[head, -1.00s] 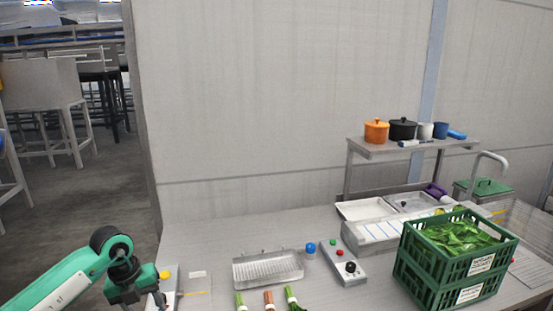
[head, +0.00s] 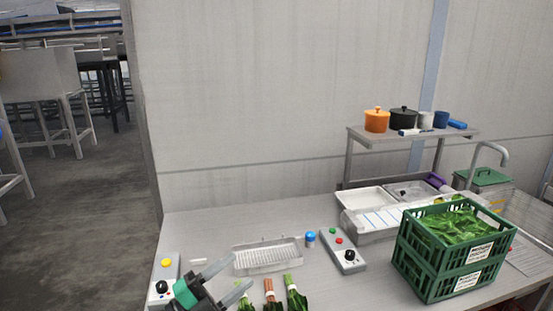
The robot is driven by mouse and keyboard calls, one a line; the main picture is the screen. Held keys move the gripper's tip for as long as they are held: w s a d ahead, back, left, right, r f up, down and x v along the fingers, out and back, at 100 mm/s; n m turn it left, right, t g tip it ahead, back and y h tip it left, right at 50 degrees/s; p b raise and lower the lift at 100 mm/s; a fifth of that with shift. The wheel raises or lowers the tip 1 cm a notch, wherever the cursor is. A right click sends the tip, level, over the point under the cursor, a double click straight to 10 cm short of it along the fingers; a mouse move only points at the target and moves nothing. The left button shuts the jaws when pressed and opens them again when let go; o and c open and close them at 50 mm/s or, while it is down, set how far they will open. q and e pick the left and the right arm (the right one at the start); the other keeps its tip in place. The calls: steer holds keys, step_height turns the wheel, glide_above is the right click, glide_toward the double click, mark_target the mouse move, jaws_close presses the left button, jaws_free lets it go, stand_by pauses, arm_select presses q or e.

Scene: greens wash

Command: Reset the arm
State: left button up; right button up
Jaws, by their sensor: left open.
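My left gripper (head: 232,274) is at the lower middle of the head view, over the front left of the table (head: 205,225). Its two grey fingers are spread apart, with nothing seen between them. It is just right of a control box (head: 166,270) with a yellow and a black knob, and it partly covers that box's right side. A wire-like tray (head: 267,257) lies just beyond the fingers. Bundled greens (head: 295,294) lie to the right of the gripper. My right gripper is not in view.
A second control box (head: 343,250) and a small blue-capped jar (head: 310,239) stand right of the tray. Stacked green crates (head: 426,272) of leaves stand at the right. A raised shelf (head: 372,139) with pots is behind. The table's back left is clear.

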arm_select(q)
steer(key=s+a+f+n+t+y, duration=0.2)
steer(key=a+f+n+y, duration=0.45)
steer(key=n+y, duration=0.3)
steer(key=s+a+f+n+t+y, duration=0.2)
steer(key=a+f+n+y, duration=0.3)
steer(key=a+n+y, duration=0.45)
steer(key=s+d+f+n+g+h, duration=0.1)
steer(key=s+f+n+g, duration=0.1)
steer(key=s+f+g, duration=0.75)
steer(key=s+d+f+n+g+h, duration=0.15)
steer(key=s+f+g, duration=0.35)
steer(key=s, duration=0.8)
steer(key=s+a+f+x, duration=0.1)
steer(key=s+x, duration=0.2)
steer(key=x, duration=1.3)
steer(key=s+a+f+x, duration=0.1)
steer(key=s+a+x, duration=0.15)
steer(key=x, duration=1.25)
steer(key=s+a+f+g+y, duration=0.1)
steer(key=s+a+f, duration=0.2)
steer(key=s+f, duration=1.6)
steer(key=shift+s, duration=0.8)
